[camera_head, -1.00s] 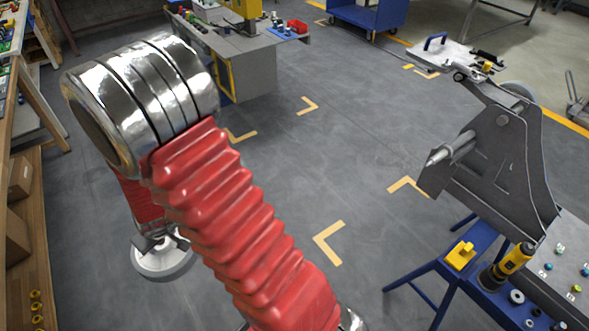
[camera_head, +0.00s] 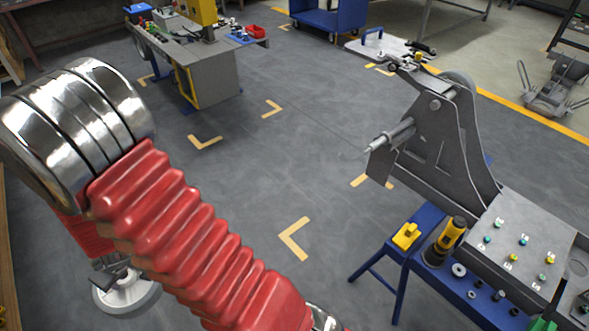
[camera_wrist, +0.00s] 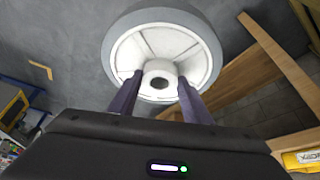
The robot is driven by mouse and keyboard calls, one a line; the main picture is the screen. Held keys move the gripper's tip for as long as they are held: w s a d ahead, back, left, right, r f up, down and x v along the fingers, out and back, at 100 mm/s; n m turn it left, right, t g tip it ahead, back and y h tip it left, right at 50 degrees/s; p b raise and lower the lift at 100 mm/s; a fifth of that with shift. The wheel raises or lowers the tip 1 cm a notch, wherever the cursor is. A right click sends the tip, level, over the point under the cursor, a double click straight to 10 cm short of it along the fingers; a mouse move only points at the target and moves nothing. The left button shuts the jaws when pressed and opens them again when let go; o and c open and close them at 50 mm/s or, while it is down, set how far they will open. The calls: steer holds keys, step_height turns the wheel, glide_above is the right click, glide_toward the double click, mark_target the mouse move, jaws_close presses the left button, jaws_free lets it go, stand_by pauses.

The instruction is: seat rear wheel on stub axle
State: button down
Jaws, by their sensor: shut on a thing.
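The rear wheel is a white disc (camera_wrist: 160,32) with a grey tyre and a round hub with a dark bore. My gripper (camera_wrist: 160,88) is shut on the wheel's hub in the wrist view, one finger on each side. In the head view the wheel (camera_head: 128,292) hangs at the lower left beneath my red-sleeved arm, and my gripper (camera_head: 112,268) is partly hidden above it. The stub axle (camera_head: 388,139) is a grey pointed rod that sticks out leftward from the grey chassis plate (camera_head: 435,130) on the right. Wheel and axle are well apart.
A blue stand (camera_head: 372,262) carries a yellow block (camera_head: 407,236), a yellow-black tool (camera_head: 446,240) and small rings below the chassis. A grey workbench (camera_head: 212,75) stands at the back. Open floor (camera_head: 270,180) with yellow corner marks lies between wheel and chassis.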

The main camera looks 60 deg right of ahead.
steer(key=shift+d, duration=0.25)
steer(key=shift+m+g, duration=0.5)
steer(key=shift+g, duration=0.3)
steer(key=d, duration=0.6)
steer(key=shift+s+d+f, duration=0.35)
steer(key=shift+d, duration=0.05)
steer(key=s+d+n+g+h, duration=0.1)
steer(key=s+d+n+g, duration=0.7)
steer(key=s+d, duration=2.15)
steer(key=s+d+r+n+h, duration=0.4)
steer(key=d+r+h, duration=0.1)
steer(key=d, duration=0.2)
steer(key=s+d+r+n+g+h, duration=0.1)
steer(key=s+d+r+n+h, duration=0.2)
steer(key=d, duration=0.5)
steer(key=shift+s+d+r+n+h, duration=0.15)
steer(key=shift+s+r+n+h, duration=0.45)
steer(key=shift+r+h, duration=0.85)
